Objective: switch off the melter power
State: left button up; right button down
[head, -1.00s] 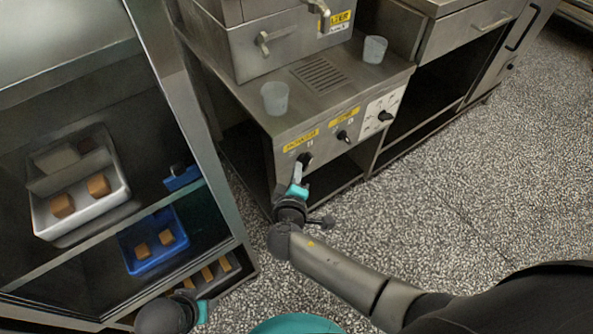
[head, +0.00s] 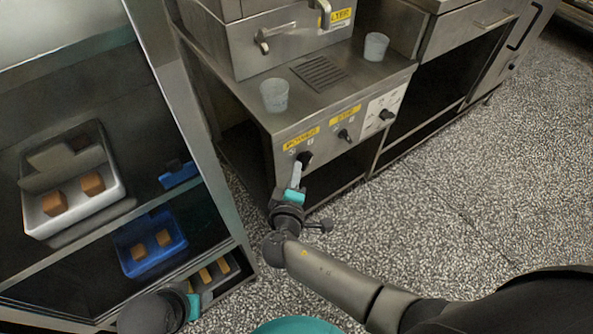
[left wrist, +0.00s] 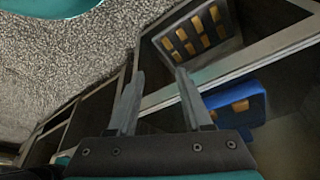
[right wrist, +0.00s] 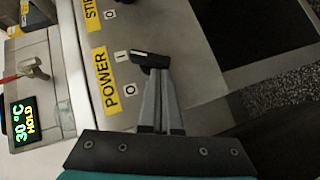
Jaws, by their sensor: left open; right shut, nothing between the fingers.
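The melter's black power knob (head: 304,158) is on the front panel under a yellow label (head: 301,139). In the right wrist view the knob (right wrist: 150,60) sits beside the yellow POWER label (right wrist: 106,80), with an I mark (right wrist: 121,56) and an O mark (right wrist: 130,89). Its white line points roughly toward the I side. My right gripper (head: 296,167) is shut and empty, its fingertips (right wrist: 158,72) right at the knob; I cannot tell whether they touch. My left gripper (left wrist: 155,75) is open and empty, low near the shelf rack.
A second knob (head: 345,135) under a STIR label and a dial panel (head: 386,114) are further right. Two clear cups (head: 274,95) (head: 375,46) stand on the counter. A rack at left holds a white tray (head: 120,190) and a blue tray (head: 127,262). Speckled floor is clear at right.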

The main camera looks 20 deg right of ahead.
pick_arm(q)
jog(key=shift+r+t+b, duration=0.7)
jog(key=shift+r+b, duration=1)
jog(key=shift+r, duration=1.85)
jog(key=shift+w+d+f+m+t+h+b, duration=0.2)
jog(key=shift+w+d+t+h+b, duration=0.25)
jog(key=shift+w+d+t, duration=0.45)
jog(key=shift+w+d+f+m+t+h+b, duration=0.1)
jog(key=shift+w+d+f+t+h+b, duration=0.25)
jog(key=shift+w+d+t, duration=0.55)
pick_arm(e)
jog(key=shift+w+d+f, duration=0.15)
jog(key=shift+d+f, duration=0.25)
jog(key=shift+f, duration=0.4)
jog(key=shift+w+d+f, duration=0.15)
jog(key=shift+d+f, duration=0.2)
jog(key=shift+f, duration=0.4)
pick_arm(q)
jog(key=shift+w+d+r, duration=0.1)
jog(key=shift+w, duration=0.1)
pick_arm(e)
jog(key=shift+a+f, duration=0.1)
